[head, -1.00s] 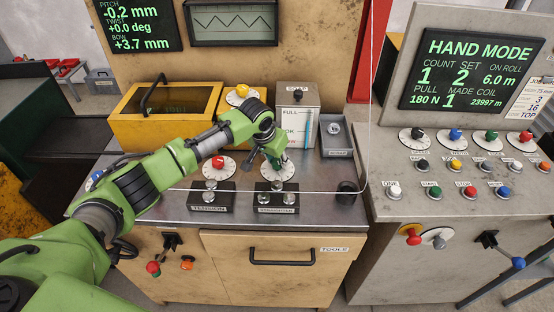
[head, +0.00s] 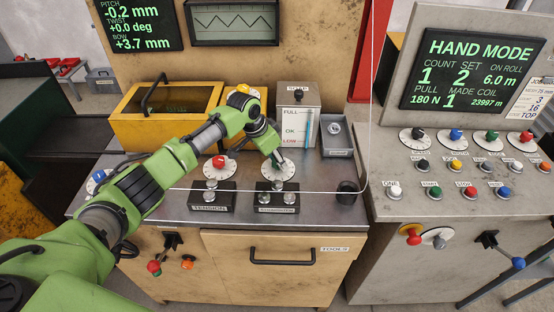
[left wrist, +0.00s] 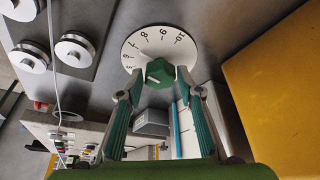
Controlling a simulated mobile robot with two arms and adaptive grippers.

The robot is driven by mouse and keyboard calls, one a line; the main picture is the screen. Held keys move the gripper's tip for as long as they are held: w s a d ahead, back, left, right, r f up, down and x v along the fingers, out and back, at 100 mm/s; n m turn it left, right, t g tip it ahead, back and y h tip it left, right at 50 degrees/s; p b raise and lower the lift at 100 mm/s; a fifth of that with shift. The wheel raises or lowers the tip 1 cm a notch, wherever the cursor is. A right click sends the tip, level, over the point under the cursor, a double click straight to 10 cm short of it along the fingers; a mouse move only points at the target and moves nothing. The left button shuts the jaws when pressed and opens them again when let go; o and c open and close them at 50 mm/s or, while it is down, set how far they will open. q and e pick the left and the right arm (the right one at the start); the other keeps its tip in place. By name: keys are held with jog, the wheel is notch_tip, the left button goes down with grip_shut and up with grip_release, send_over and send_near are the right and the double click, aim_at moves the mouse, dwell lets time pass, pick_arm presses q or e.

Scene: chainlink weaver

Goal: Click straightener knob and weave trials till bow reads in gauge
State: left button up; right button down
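The readout panel (head: 138,27) shows pitch -0.2 mm, twist +0.0 deg and bow +3.7 mm. The green straightener knob (left wrist: 159,73) stands on a white numbered dial (left wrist: 150,45), also in the head view (head: 291,172), behind the straightener roller block (head: 277,198). My left gripper (left wrist: 160,76), also in the head view (head: 278,163), is down at this knob, one finger on each side. I cannot tell whether the fingers touch it. My right gripper is not in view.
A red knob (head: 217,161) and the tension roller block (head: 212,197) are left of the dial. A yellow box (head: 140,132), soap dispenser (head: 297,112) and grey tray (head: 337,140) stand behind. The right console (head: 470,75) reads hand mode, count 1, set 2.

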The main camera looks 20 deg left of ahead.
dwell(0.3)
pick_arm(q)
jog(key=shift+r, duration=0.15)
jog(key=v, duration=1.1)
jog(key=shift+a+r, duration=0.1)
jog(key=shift+r, duration=0.25)
jog(key=shift+s+f, duration=0.1)
jog(key=shift+s, duration=0.05)
